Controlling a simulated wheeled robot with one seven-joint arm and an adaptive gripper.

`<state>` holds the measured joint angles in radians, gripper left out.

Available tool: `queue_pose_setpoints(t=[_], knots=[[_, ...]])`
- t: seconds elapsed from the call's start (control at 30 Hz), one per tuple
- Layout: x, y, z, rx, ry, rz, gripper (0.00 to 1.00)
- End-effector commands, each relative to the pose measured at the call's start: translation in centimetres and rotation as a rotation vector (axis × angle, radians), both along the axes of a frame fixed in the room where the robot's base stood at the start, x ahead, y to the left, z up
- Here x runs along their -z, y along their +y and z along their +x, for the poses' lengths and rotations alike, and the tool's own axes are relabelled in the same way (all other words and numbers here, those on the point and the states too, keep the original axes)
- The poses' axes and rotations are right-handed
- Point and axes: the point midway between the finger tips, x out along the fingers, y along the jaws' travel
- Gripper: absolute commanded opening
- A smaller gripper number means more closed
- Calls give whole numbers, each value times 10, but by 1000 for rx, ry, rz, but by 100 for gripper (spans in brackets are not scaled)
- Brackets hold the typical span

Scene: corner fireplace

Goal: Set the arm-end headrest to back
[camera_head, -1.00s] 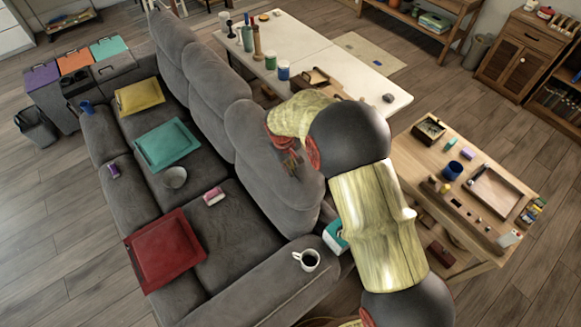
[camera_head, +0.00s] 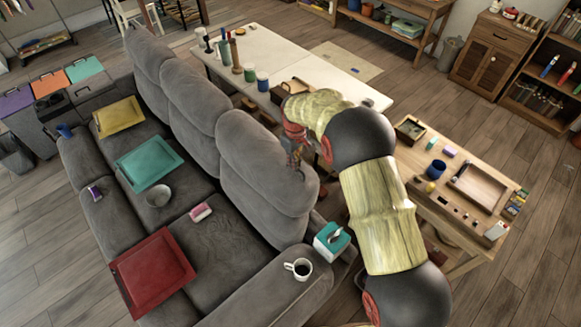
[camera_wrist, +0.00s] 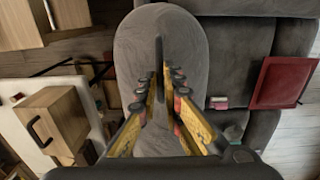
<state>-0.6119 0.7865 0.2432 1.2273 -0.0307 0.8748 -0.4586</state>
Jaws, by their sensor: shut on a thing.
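The arm-end headrest (camera_head: 262,165) is the rounded grey cushion on the sofa back nearest me, beside the sofa arm that holds the mug. It shows large and upright in the wrist view (camera_wrist: 190,60). My gripper (camera_head: 295,150) is at the right, rear-side edge of this headrest. In the wrist view my gripper (camera_wrist: 161,82) has its fingers close together over the headrest, around a thin dark upright strip. The gripper is shut on the headrest, though the exact contact is hard to see. Two similar headrests (camera_head: 193,95) stand farther along the sofa back.
A white mug (camera_head: 299,268) stands on the near sofa arm, next to a teal tissue box (camera_head: 332,240). A red tray (camera_head: 152,270) and a pink item (camera_head: 201,212) lie on the seats. A white table (camera_head: 300,75) and a wooden table (camera_head: 455,190) stand behind and right.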

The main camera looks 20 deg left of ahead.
Motion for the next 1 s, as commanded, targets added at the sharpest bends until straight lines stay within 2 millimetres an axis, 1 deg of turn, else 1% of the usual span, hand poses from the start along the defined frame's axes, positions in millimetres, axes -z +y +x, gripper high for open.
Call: queue_pose_setpoints(t=[0.03, 0.17, 0.2, 0.5, 1.0], knots=[[1, -4, 6, -1, -9, -2, 0], [1, -5, 7, 0, -11, -2, 0], [1, -5, 7, 0, -12, -2, 9], [4, -6, 5, 1, -7, -5, 26], [0, -3, 4, 1, -7, -1, 27]])
